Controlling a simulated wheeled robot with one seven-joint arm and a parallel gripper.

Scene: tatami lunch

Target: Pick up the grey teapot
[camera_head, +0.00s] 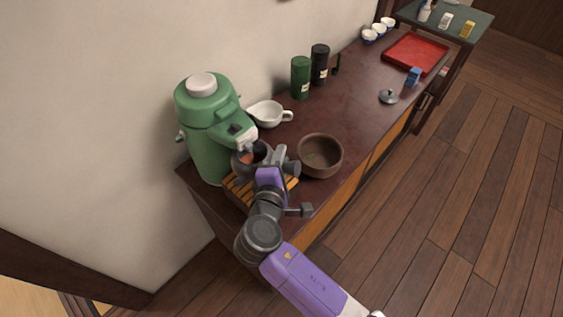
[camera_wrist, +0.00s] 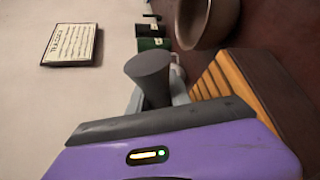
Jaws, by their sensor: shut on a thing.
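The grey teapot (camera_head: 243,160) stands without a lid under the spout of a green dispenser (camera_head: 208,135), at the near left of the dark counter. Something reddish shows inside it. My gripper (camera_head: 270,163) is at its right side, shut on it, and covers part of it in the head view. In the wrist view a dark grey, round-ended handle (camera_wrist: 149,72) sticks up just beyond the jaws. The contact is hidden there. I cannot tell whether the pot is lifted off the slatted wooden stand (camera_head: 234,190) below. A small grey lid (camera_head: 388,96) lies farther right.
A brown bowl (camera_head: 320,156) stands close right of my gripper. A white spouted cup (camera_head: 266,114), a green canister (camera_head: 300,77) and a black canister (camera_head: 320,64) stand along the wall. A red tray (camera_head: 416,53) lies at the far end. The counter between bowl and lid is clear.

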